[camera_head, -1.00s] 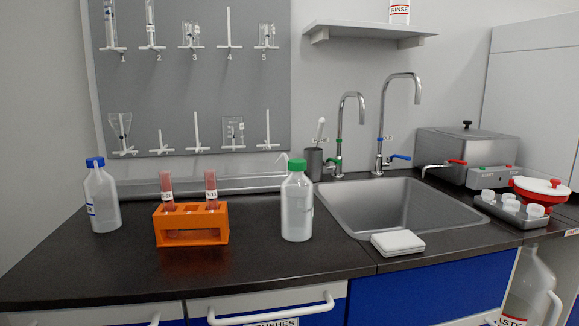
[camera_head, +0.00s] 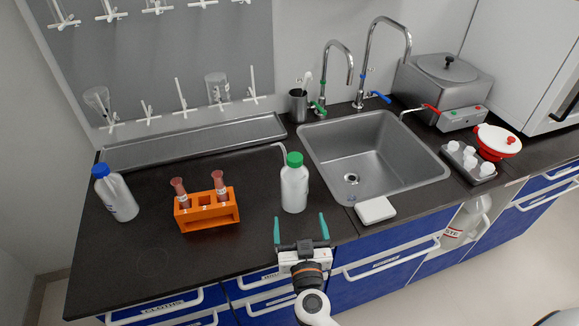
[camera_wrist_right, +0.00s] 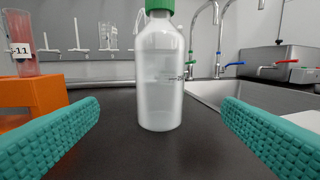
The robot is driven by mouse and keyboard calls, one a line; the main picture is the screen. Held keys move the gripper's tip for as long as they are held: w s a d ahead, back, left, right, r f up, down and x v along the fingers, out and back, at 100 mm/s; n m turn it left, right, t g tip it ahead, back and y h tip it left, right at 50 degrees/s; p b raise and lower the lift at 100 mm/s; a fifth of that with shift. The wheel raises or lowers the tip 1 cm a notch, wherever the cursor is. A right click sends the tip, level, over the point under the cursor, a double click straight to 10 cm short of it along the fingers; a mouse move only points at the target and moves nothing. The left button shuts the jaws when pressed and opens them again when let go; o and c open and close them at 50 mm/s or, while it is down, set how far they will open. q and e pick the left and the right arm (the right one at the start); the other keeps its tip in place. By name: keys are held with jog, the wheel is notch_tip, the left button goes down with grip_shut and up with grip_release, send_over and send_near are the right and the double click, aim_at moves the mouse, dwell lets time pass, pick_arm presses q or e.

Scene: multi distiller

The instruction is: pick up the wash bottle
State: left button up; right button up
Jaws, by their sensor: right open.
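The wash bottle (camera_head: 294,188) is a white translucent bottle with a green cap and a thin bent spout at its left. It stands upright on the black counter, left of the sink. In the right wrist view the bottle (camera_wrist_right: 160,80) stands centred beyond the fingers, its cap cut off by the top edge. My right gripper (camera_head: 300,221) is open and empty, in front of the bottle at the counter's front edge. Its teal fingers point toward the bottle, one to each side, apart from it. My left gripper is not in view.
An orange rack (camera_head: 207,211) with two red-filled tubes stands left of the bottle. A blue-capped bottle (camera_head: 117,197) is farther left. A white flat box (camera_head: 375,210) lies at right, before the sink (camera_head: 372,155). A metal trough (camera_head: 195,141) runs behind. Counter between rack and bottle is clear.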

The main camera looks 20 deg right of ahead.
aim_at(294, 189)
jog(key=w, duration=0.3)
jog(key=w+d, duration=0.1)
jog(key=w, duration=0.3)
jog(key=w+d+b, duration=0.1)
jog(key=w, duration=0.3)
jog(key=shift+w+d+f, duration=0.1)
jog(key=shift+w+f, duration=0.15)
jog(key=shift+s+r, duration=0.1)
jog(key=shift+c, duration=0.4)
jog(key=c, duration=0.8)
